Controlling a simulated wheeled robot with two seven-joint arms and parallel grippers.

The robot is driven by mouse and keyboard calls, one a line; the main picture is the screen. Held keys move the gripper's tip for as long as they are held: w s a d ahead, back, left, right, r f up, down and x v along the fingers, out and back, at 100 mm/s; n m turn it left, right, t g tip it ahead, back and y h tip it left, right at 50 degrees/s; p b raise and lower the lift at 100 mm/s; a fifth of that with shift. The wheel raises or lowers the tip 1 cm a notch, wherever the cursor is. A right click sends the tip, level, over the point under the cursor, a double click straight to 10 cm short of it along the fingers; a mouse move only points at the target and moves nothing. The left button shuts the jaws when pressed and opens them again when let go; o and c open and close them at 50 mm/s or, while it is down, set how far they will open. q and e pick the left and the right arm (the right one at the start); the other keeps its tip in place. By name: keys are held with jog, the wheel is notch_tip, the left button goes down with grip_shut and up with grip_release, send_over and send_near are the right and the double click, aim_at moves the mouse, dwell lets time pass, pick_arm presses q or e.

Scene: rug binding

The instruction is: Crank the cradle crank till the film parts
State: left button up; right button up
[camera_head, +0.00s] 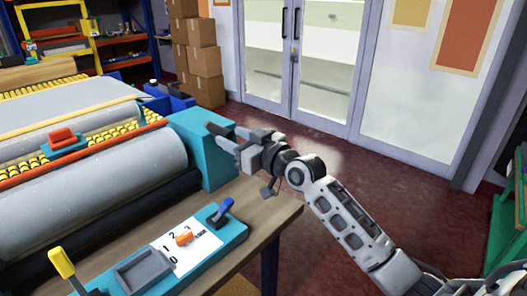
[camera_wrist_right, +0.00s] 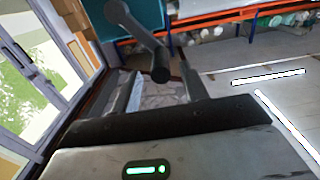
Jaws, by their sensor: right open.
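The cradle has a teal end housing (camera_head: 205,150) beside a large grey roll (camera_head: 100,180); I cannot tell the film apart from the roll's surface. The dark crank (camera_wrist_right: 137,22) shows in the right wrist view, its arm slanting down to a round grip (camera_wrist_right: 160,66). My right gripper (camera_head: 238,144) is open at the outer face of the housing. In the wrist view, the grip lies between the fingertips of this gripper (camera_wrist_right: 162,78), and I cannot tell whether they touch it. In the head view the crank is mostly hidden by the gripper. My left gripper is not in view.
An orange-red block (camera_head: 62,138) is on the rail. Cardboard boxes (camera_head: 203,62) stand behind. The floor right of the bench is clear.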

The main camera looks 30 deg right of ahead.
pick_arm(q)
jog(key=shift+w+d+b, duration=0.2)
jog(key=shift+b, duration=0.35)
pick_arm(e)
jog(key=v, duration=1)
jog(key=shift+s, duration=0.25)
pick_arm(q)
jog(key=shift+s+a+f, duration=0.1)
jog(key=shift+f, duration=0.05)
pick_arm(e)
jog(key=shift+d, duration=0.1)
dwell(0.4)
jog(key=s+a+f+m+g+h, duration=0.1)
jog(key=s+a+f+g, duration=0.15)
jog(key=f, duration=0.55)
jog(key=s+a+f+g, duration=0.1)
jog(key=s+a+f, duration=0.15)
jog(key=f, duration=0.45)
jog(key=s+a+f+g, duration=0.1)
jog(key=s+a+f, duration=0.3)
jog(key=s+f, duration=0.2)
jog(key=s+a+f+g+h, duration=0.1)
jog(key=s+a+f+g, duration=0.1)
jog(key=s+a+f, duration=0.2)
jog(key=s+f, duration=0.3)
jog(key=s, duration=0.1)
jog(key=shift+s+a+f, duration=0.2)
jog(key=shift+a, duration=0.15)
